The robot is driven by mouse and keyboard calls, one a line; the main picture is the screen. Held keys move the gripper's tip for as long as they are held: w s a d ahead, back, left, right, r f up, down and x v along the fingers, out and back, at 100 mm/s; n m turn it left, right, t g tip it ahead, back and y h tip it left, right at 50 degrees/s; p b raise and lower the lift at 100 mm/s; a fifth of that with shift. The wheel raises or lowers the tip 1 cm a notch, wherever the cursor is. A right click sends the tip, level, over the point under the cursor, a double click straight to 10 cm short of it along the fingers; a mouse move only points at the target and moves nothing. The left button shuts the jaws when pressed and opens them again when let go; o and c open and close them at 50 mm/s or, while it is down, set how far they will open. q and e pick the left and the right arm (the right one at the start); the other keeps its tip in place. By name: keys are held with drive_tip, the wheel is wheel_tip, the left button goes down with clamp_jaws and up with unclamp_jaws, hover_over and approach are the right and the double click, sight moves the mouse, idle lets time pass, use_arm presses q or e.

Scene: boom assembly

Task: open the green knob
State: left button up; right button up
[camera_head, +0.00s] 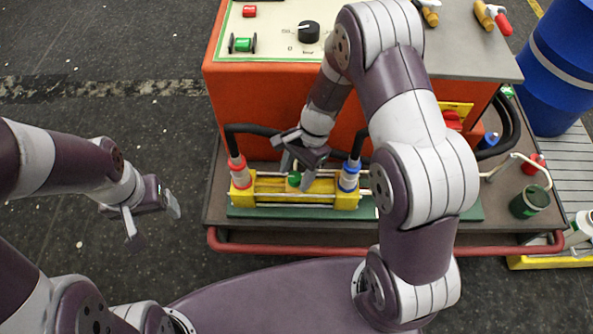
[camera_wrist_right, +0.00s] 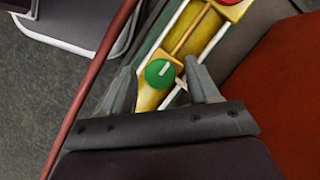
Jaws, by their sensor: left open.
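The green knob (camera_head: 294,179) sits on the yellow valve block (camera_head: 268,188) in the head view. In the right wrist view the knob (camera_wrist_right: 160,73) is a round green disc with a white mark. My right gripper (camera_head: 298,173) is open over the block; it also shows in the right wrist view (camera_wrist_right: 158,72), its two fingers on either side of the knob. I cannot tell whether they touch it. My left gripper (camera_head: 154,226) is open and empty over the floor, left of the cart.
The block has red-ringed (camera_head: 240,172) and blue-ringed (camera_head: 349,176) hose fittings at its ends. An orange cabinet (camera_head: 240,110) stands behind, with a black dial (camera_head: 308,32) on top. A red rail (camera_head: 290,250) runs along the cart's front edge. A green can (camera_head: 530,202) stands at right.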

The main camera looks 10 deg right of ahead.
drive_tip(key=c, duration=0.9)
drive_tip(key=shift+r, duration=0.1)
drive_tip(key=shift+r+n+g+p, duration=0.15)
drive_tip(key=shift+n+g+p, duration=0.15)
drive_tip(key=shift+n+p, duration=0.65)
drive_tip(key=shift+n+h+p, duration=0.4)
drive_tip(key=shift+n+p, duration=0.15)
drive_tip(key=shift+p, duration=0.4)
drive_tip(key=n+g+h+p, duration=0.1)
drive_tip(key=n+p, duration=0.1)
drive_tip(key=n, duration=0.1)
drive_tip(key=shift+w+a, duration=0.1)
drive_tip(key=shift+w, duration=0.05)
drive_tip(key=shift+n+p, duration=0.6)
drive_tip(key=shift+n, duration=0.2)
drive_tip(key=shift+f+h, duration=0.2)
drive_tip(key=shift+h, duration=0.1)
